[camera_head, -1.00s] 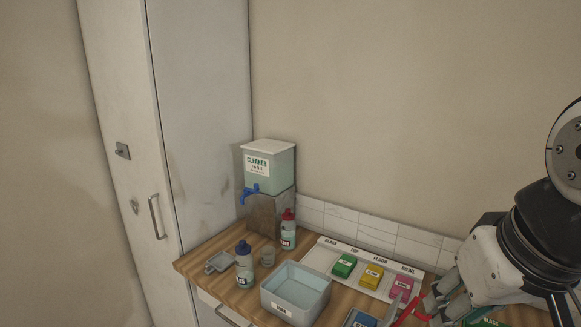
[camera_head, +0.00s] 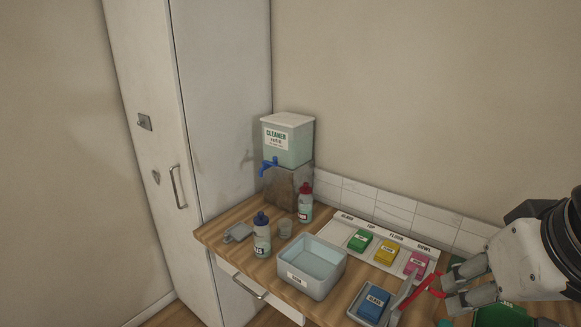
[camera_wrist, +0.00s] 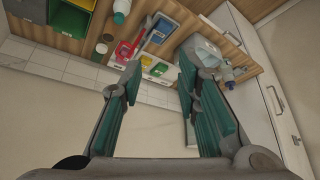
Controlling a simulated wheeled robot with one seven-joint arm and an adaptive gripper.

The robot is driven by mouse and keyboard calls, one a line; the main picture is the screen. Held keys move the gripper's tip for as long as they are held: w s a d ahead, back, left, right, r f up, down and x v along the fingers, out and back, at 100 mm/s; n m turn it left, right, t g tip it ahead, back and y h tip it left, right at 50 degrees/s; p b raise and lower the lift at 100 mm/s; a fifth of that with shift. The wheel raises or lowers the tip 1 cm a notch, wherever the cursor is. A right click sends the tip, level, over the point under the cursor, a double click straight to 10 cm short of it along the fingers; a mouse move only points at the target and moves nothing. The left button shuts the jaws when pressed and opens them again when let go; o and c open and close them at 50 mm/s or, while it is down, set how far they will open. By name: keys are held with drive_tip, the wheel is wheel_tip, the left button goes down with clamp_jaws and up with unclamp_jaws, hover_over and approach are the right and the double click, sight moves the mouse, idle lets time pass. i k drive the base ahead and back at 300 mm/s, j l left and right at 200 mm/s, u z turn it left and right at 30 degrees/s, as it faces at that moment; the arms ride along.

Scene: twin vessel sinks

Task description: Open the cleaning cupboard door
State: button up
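The tall white cleaning cupboard (camera_head: 146,80) stands at the left in the head view, its door closed. A vertical metal bar handle (camera_head: 178,187) is on the door, with a small metal plate (camera_head: 144,122) above it. In the wrist view the cupboard is probably the white panel at the right, with a handle (camera_wrist: 275,99). My gripper (camera_head: 452,288) is at the lower right in the head view, over the right end of the counter and far from the handle. Its fingers are apart and empty in the wrist view (camera_wrist: 160,68).
The wooden counter (camera_head: 228,230) holds a cleaner dispenser (camera_head: 288,140), two bottles, a grey bin (camera_head: 312,268), a tray of coloured blocks (camera_head: 345,228) and a red-handled tool (camera_head: 428,284) near my fingers. A drawer handle (camera_head: 250,288) sticks out at the counter front. Free floor shows at bottom left.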

sight(140, 35)
drive_tip(key=j+u, duration=0.15)
drive_tip(key=u, duration=1)
drive_tip(key=i+j, duration=0.3)
drive_tip(key=i, duration=0.15)
drive_tip(key=i+j, duration=0.25)
drive_tip(key=i, duration=0.15)
drive_tip(key=i+j, duration=0.3)
drive_tip(key=i, duration=0.15)
